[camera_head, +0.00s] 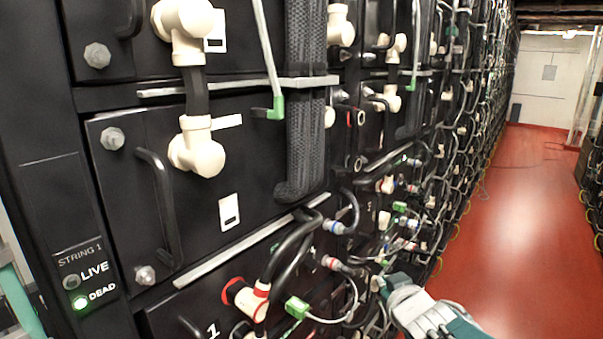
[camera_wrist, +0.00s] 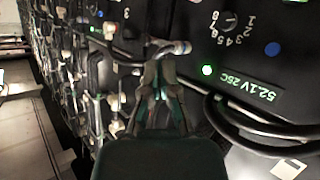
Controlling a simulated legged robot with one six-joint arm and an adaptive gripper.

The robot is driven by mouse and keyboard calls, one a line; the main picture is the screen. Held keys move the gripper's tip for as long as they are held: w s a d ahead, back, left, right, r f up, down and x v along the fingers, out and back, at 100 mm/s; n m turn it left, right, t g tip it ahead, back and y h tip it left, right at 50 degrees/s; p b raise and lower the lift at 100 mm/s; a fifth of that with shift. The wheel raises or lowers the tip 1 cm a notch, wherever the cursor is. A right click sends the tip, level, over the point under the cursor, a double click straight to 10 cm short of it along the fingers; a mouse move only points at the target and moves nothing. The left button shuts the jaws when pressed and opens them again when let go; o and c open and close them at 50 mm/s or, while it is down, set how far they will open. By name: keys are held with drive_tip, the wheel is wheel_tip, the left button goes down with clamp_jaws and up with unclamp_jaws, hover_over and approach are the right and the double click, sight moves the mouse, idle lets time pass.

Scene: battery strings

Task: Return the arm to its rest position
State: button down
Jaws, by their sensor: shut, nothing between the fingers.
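My arm (camera_head: 432,315), white and teal, reaches in from the bottom right of the head view, close to the battery rack (camera_head: 150,205). In the wrist view my gripper (camera_wrist: 160,52) points at the rack front. Its dark fingers are shut with nothing between them. A grey cable connector (camera_wrist: 180,47) lies right at the fingertips; I cannot tell whether they touch it. A display (camera_wrist: 255,91) reading about 52.1V, upside down, is to the right of the fingers, with a lit green lamp (camera_wrist: 207,70) beside it.
Thick black cables (camera_wrist: 262,127) loop close to the gripper's right. In the head view a red-ringed connector (camera_head: 250,297) and a green-tagged cable (camera_head: 297,307) stick out left of my arm. The red aisle floor (camera_head: 525,210) is clear.

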drive_tip(key=s+f+m+g, duration=0.1)
drive_tip(key=s+g, duration=0.3)
drive_tip(key=s, duration=0.6)
drive_tip(key=s+f+m+g+h, duration=0.1)
drive_tip(key=s+g, duration=0.3)
drive_tip(key=s, duration=0.7)
drive_tip(key=shift+f+m, duration=0.65)
drive_tip(key=shift+m, duration=0.15)
drive_tip(key=shift+a, duration=0.1)
idle(2.0)
